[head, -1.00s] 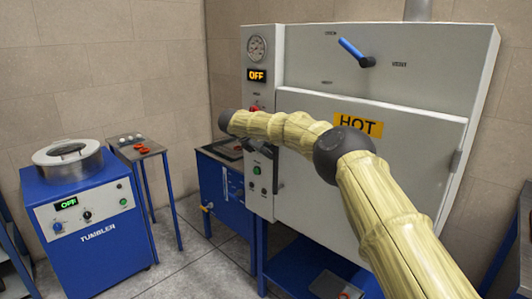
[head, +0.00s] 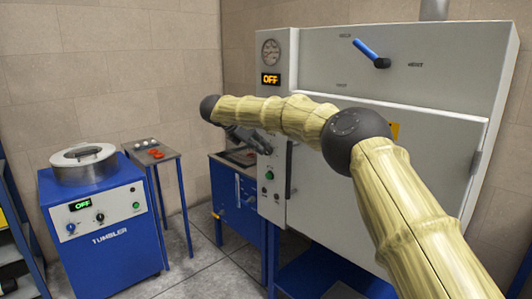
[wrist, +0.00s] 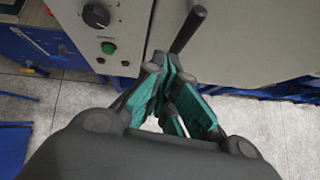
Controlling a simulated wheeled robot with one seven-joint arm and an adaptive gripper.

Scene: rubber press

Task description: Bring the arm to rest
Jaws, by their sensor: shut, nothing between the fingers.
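My arm, in pale ribbed sleeves with dark round joints, reaches across the front of the press (head: 400,65) in the head view. My gripper (head: 266,147) is dark and hangs at the left end of the arm, in front of the press's control panel. In the wrist view my gripper (wrist: 176,76) has its teal-padded fingers closed together with nothing held. A dark bar handle (wrist: 188,30) on the press shows just beyond the fingertips; I cannot tell whether they touch it.
A blue tumbler (head: 108,225) stands at the left, beside a small table (head: 165,158) with red pieces. A blue tank (head: 228,195) stands left of the press. The press display (head: 271,79) reads OFF. Grey floor (head: 190,265) lies open in front.

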